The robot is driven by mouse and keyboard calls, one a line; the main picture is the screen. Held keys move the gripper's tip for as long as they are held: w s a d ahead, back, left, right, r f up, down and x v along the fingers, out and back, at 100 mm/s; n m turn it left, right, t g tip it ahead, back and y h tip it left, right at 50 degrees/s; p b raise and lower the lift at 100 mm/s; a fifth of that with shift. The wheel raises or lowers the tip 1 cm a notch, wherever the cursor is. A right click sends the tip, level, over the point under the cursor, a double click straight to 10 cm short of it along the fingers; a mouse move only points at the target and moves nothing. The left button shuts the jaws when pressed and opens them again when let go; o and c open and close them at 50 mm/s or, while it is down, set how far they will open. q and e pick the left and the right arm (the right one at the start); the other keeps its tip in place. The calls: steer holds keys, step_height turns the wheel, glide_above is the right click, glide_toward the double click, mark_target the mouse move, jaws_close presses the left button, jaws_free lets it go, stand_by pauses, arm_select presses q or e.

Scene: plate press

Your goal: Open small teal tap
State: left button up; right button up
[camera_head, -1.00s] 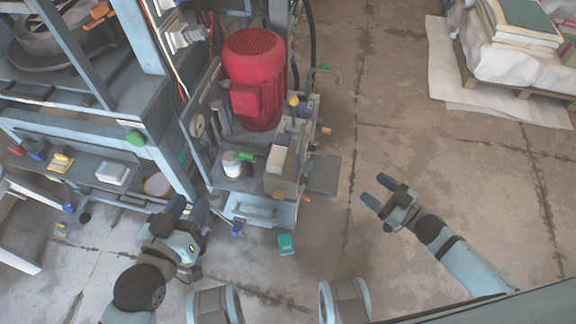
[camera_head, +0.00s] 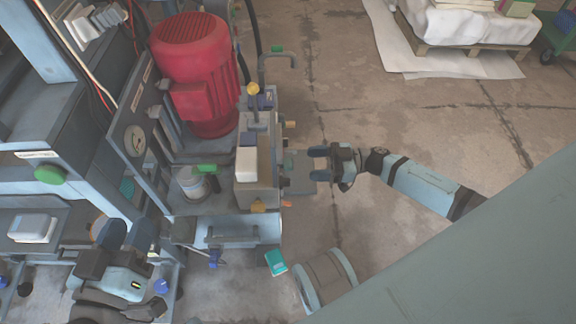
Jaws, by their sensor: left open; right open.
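I cannot make out a small teal tap for sure. A green knob (camera_head: 277,49) sits on the pipe at the back. My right gripper (camera_head: 318,164) is open and empty, just right of the unit's valve block (camera_head: 258,175), its fingers pointing left towards it. My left gripper (camera_head: 128,234) is open at the lower left, in front of the frame and left of the unit, apart from these handles.
A red motor (camera_head: 195,75) stands on the pump unit. A teal box (camera_head: 276,262) lies on the floor before it. A press frame with a large green button (camera_head: 50,174) stands at left. A loaded pallet (camera_head: 460,50) is at back right. The floor between is clear.

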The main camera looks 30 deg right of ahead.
mark_target(289, 163)
steer(key=b+x, duration=0.1)
steer(key=x, duration=0.6)
steer(key=shift+w+a+b, duration=0.1)
steer(key=shift+b, duration=0.3)
steer(key=c, duration=0.9)
